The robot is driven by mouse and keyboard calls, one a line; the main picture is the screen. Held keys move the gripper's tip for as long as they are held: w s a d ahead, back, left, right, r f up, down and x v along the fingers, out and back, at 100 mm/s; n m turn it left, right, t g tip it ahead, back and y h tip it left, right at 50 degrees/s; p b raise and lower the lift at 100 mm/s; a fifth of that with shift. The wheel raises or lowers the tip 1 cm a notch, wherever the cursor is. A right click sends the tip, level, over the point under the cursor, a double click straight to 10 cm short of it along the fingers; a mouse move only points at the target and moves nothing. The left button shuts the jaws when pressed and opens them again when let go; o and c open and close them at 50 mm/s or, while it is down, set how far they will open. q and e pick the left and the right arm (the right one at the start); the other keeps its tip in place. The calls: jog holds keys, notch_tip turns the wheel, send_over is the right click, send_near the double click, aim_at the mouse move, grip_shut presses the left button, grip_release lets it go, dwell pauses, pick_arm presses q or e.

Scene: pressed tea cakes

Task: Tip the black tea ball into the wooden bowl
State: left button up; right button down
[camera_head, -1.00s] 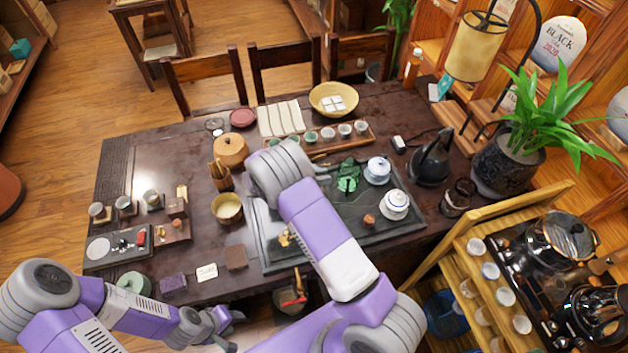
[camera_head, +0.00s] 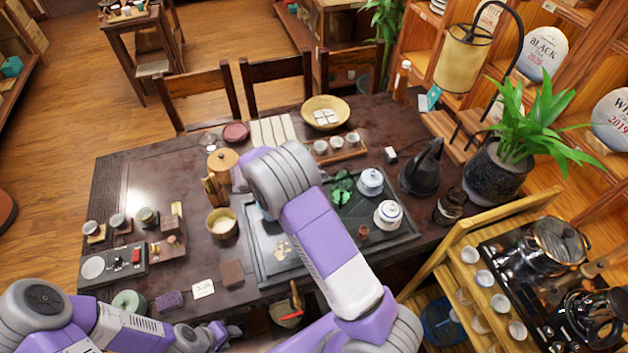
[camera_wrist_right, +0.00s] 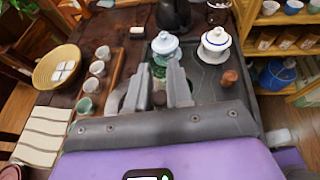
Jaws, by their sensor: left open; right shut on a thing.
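A tan, wooden-looking bowl (camera_head: 213,232) with a pale inside stands on the dark table, left of my right arm. I cannot make out a black tea ball in either view. My right gripper (camera_wrist_right: 158,80) is nearly closed over the tray area in the right wrist view. What it grips is not clear; a light grey rounded shape (camera_wrist_right: 118,98) shows beside its left finger. In the head view my right forearm and wrist hide this gripper. My left gripper (camera_head: 230,331) is low at the left, in front of the table, open and empty.
The dark tea tray (camera_head: 393,243) carries two white lidded cups (camera_head: 388,214) (camera_head: 370,182), a green figure (camera_head: 342,188) and a small brown piece (camera_head: 363,232). A woven bowl (camera_head: 343,122) and small cups on a wooden tray (camera_head: 362,151) stand behind. A lidded wooden jar (camera_head: 221,160) is at the back left.

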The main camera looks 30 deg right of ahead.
notch_tip(320, 180, up, 10)
jog(key=p, duration=0.8)
